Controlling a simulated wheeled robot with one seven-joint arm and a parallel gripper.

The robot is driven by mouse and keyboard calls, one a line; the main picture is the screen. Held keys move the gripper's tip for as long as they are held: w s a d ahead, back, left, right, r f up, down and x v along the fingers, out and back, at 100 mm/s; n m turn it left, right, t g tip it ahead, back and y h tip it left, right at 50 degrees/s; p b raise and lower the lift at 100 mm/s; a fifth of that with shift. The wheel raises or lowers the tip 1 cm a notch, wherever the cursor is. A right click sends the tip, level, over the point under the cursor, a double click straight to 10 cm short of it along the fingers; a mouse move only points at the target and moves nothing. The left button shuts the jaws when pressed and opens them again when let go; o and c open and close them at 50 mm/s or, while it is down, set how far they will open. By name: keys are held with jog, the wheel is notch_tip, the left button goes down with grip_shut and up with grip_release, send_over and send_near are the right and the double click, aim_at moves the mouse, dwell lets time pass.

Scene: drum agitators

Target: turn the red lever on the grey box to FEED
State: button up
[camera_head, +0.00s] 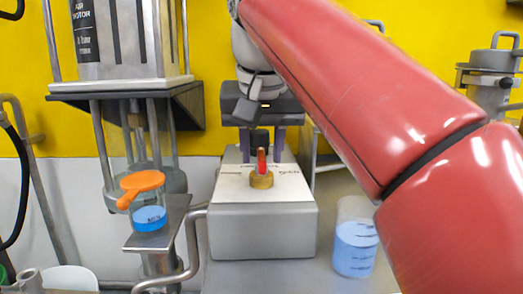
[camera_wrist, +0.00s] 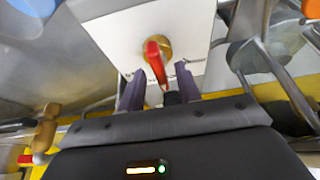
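The grey box (camera_head: 262,232) stands on the bench in the middle of the head view, with a pale top plate. The red lever (camera_head: 262,160) sits on a round brass hub (camera_head: 261,180) on that plate. Its labels are too small to read surely. My gripper (camera_head: 262,148) is over the far part of the box, its two fingers apart. In the wrist view the red lever (camera_wrist: 156,64) points from its hub toward my gripper (camera_wrist: 160,90). Its tip lies between the open fingers, with a visible gap on either side; I cannot tell if it touches either finger.
A beaker of blue liquid (camera_head: 355,245) stands right of the box, near my arm. At left, a small blue-filled jar with an orange top (camera_head: 142,185) sits on a metal bracket (camera_head: 175,222). A bent pipe runs close to the box's left side. A metal vessel (camera_head: 490,82) stands at the right.

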grip_shut()
jog(key=shift+r+p, duration=0.1)
jog(key=shift+p, duration=0.25)
jog(key=m+p, duration=0.1)
jog(key=p, duration=0.1)
jog(key=m+h+p, duration=0.1)
jog(key=m, duration=0.1)
jog(key=shift+a+r+m+p, duration=0.15)
jog(key=shift+m+p, duration=0.15)
jog(key=shift+p, duration=0.1)
jog(key=m+g+h+p, duration=0.1)
jog(key=m+p, duration=0.2)
jog(key=shift+m+h, duration=0.3)
jog(key=shift+m, duration=0.1)
jog(key=shift+w+a+m+h+p, duration=0.1)
jog(key=shift+m+h+p, duration=0.2)
jog(key=shift+m+p, duration=0.45)
jog(key=shift+f+g, duration=0.2)
jog(key=shift+g, duration=0.1)
